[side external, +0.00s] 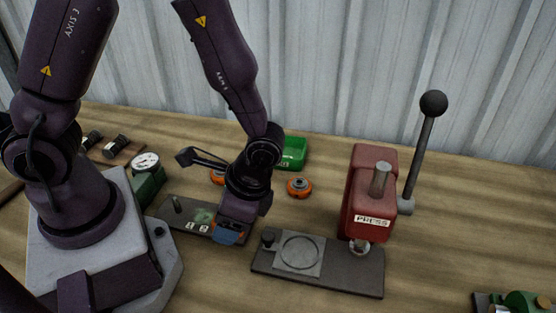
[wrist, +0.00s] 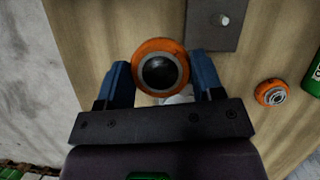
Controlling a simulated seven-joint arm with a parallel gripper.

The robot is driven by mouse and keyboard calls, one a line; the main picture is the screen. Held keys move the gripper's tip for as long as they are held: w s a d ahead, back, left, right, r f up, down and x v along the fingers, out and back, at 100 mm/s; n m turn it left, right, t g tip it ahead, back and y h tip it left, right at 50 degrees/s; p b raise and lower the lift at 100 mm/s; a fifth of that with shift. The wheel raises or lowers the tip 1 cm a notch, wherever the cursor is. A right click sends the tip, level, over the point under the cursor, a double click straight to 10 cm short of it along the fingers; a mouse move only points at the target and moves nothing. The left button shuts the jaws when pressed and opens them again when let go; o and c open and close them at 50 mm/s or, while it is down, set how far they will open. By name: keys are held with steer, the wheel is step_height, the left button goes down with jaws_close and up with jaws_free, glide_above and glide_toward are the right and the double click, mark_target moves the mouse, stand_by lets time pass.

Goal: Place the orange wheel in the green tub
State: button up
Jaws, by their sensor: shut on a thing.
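My gripper (wrist: 158,70) has its blue fingers shut on an orange wheel (wrist: 161,66) with a dark centre, seen in the wrist view. In the side view my gripper (side external: 229,236) is low at the right end of a dark plate, and the held wheel is mostly hidden there. The green tub (side external: 293,153) stands farther back, to the right of my gripper. Only its edge shows in the wrist view (wrist: 314,70). Another orange wheel (side external: 299,187) lies on the table in front of the tub. A further orange piece (side external: 217,177) is partly hidden behind my arm.
A red press (side external: 371,190) with a tall lever stands right of my gripper. Its dark base plate (side external: 330,278) lies close by. The dark plate (side external: 178,220) carries an upright pin. A dial gauge (side external: 146,163) is at the left.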

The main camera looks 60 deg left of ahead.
steer(key=w+a+r+n+t+h, duration=0.1)
steer(key=w+a+r+n+h, duration=0.15)
steer(key=w+a+n, duration=0.5)
steer(key=w+a+r+n+t+h, duration=0.1)
steer(key=w+a+n+h, duration=0.25)
steer(key=a+n, duration=0.85)
steer(key=n, duration=0.2)
glide_above(295, 147)
steer(key=s+d, duration=0.1)
steer(key=s, duration=0.5)
steer(key=shift+m+h, duration=0.25)
steer(key=shift+h, duration=0.15)
step_height(295, 147, down, 9)
steer(key=shift+w+f, duration=0.35)
steer(key=shift+f, duration=1.5)
steer(key=shift+f, duration=0.1)
steer(key=o, duration=0.8)
steer(key=shift+o, duration=0.2)
